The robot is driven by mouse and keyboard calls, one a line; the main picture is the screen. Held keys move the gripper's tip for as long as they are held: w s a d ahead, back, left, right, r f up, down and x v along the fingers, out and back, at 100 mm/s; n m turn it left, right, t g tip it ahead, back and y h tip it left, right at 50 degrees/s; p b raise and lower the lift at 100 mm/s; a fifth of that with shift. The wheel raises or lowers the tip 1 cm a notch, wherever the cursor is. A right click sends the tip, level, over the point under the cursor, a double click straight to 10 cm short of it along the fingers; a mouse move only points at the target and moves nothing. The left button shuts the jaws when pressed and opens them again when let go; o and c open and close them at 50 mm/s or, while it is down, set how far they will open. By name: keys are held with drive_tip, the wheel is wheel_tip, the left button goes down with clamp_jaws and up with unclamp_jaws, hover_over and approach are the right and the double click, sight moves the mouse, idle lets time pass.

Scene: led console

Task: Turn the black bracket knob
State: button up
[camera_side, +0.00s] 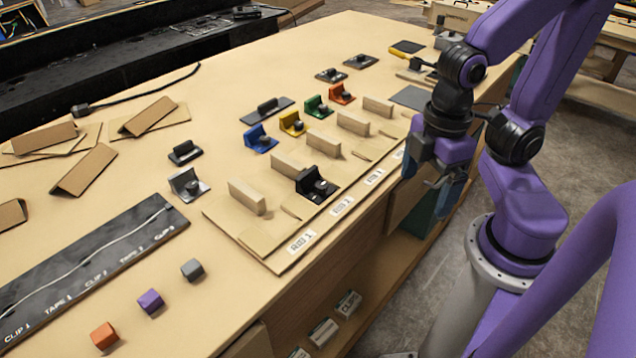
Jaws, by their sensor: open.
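The black bracket (313,184) stands on the light wooden board near the table's front edge, close to the label cards. It has an upright plate and a dark round knob (320,185) on its base. My gripper (428,205) hangs off to the right of the bracket, past the table's front edge, pointing down. It is open and apart from the bracket, with nothing seen between its fingers. The knob is small here, and how far it is turned cannot be told.
Blue (260,138), yellow (293,123), green (317,106) and red (342,93) brackets stand in a row behind. A grey bracket (187,184) stands to the left. Upright wooden blocks (247,196) flank the black bracket. Coloured cubes (150,301) sit at the front left.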

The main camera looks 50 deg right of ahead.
idle(0.4)
drive_tip(key=c, duration=0.5)
drive_tip(key=shift+w+a+r, duration=0.1)
drive_tip(key=shift+w+a, duration=0.05)
drive_tip(key=shift+w, duration=0.05)
drive_tip(key=shift+c, duration=1.2)
wheel_tip(320, 180, up, 10)
drive_tip(key=n, duration=2)
hover_over(321, 185)
wheel_tip(321, 185, down, 17)
drive_tip(key=shift+f, duration=0.1)
clamp_jaws()
